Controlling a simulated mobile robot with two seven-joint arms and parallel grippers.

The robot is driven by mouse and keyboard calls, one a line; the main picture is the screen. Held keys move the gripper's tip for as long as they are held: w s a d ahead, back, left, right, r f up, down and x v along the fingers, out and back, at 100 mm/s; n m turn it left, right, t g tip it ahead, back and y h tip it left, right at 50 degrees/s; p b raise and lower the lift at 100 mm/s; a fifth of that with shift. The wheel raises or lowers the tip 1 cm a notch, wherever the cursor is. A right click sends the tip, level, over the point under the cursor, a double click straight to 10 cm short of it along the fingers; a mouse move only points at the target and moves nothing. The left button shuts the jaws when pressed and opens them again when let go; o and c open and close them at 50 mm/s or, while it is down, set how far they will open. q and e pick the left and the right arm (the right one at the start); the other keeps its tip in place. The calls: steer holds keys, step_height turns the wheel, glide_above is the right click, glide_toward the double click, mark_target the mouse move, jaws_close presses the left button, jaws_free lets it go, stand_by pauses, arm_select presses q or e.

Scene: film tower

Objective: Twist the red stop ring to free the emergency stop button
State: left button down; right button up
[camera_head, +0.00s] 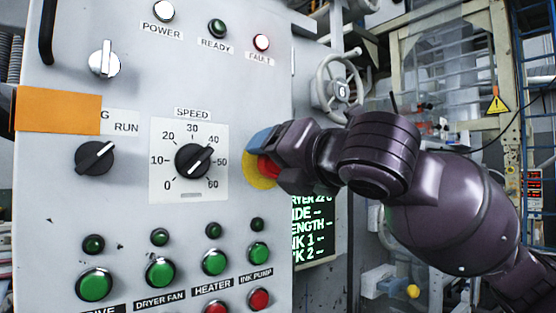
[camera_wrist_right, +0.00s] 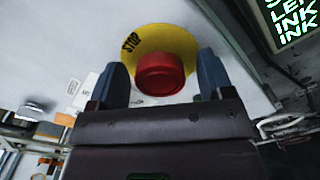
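The red emergency stop button (camera_wrist_right: 160,75) sits on a round yellow STOP plate (camera_wrist_right: 168,40) on the grey panel. In the head view the yellow plate (camera_head: 259,174) and a bit of the red button (camera_head: 268,167) show at the panel's right edge, mostly hidden by my right gripper (camera_head: 265,150). In the right wrist view my right gripper (camera_wrist_right: 164,82) is open, with one blue-tipped finger on each side of the red button. A gap shows between each finger and the button. My left gripper is not in view.
The panel (camera_head: 130,200) carries a speed knob (camera_head: 193,161), a run selector (camera_head: 95,158) and several green buttons close to the left of the stop button. An orange block (camera_head: 58,110) shows at the left. A handwheel (camera_head: 338,88) and a display (camera_head: 312,240) are beyond the panel's right edge.

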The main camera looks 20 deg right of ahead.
steer(key=c, duration=0.9)
steer(key=shift+o, duration=0.2)
steer(key=shift+m, duration=0.3)
steer(key=m+b, duration=0.1)
steer(key=m, duration=0.2)
steer(key=shift+m, duration=0.3)
steer(key=m, duration=0.3)
steer(key=shift+f+b, duration=0.1)
steer(key=shift+b, duration=0.2)
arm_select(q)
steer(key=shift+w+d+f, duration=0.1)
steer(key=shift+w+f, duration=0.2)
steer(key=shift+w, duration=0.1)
arm_select(e)
steer(key=shift+m, duration=0.9)
